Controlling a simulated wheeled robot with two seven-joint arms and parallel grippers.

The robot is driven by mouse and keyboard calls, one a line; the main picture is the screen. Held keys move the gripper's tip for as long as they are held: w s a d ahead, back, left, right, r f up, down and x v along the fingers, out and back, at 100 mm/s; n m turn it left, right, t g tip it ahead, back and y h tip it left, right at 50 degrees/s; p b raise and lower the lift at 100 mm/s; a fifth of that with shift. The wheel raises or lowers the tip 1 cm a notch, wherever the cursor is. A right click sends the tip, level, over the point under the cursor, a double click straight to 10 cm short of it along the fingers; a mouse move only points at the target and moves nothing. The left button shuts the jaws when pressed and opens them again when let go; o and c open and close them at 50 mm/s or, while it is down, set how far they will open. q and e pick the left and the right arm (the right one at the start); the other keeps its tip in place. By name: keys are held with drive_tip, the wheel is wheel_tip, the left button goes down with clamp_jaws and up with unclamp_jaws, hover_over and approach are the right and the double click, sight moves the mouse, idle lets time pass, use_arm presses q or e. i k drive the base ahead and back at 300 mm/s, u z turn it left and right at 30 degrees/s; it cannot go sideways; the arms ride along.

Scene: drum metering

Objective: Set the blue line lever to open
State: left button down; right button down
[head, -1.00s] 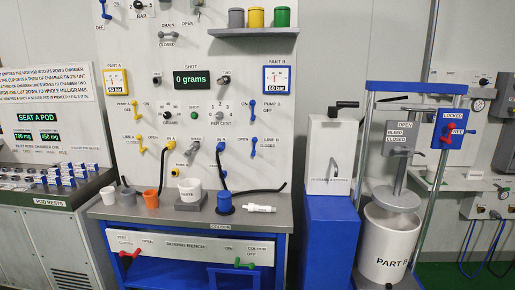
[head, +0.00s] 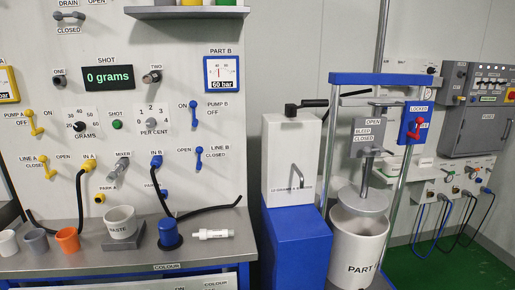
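The blue line lever (head: 198,158), beside the LINE B label, is mounted on the white panel in the head view. Neither of my grippers shows in the head view, and nothing covers the lever.
The blue pump B lever (head: 194,115) sits just above. A blue-and-white cabinet (head: 291,165) and a press frame (head: 335,78) stand to the right.

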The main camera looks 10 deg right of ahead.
sight(198, 150)
drive_tip(key=u, duration=0.15)
drive_tip(key=i, duration=0.95)
drive_tip(key=u, duration=0.6)
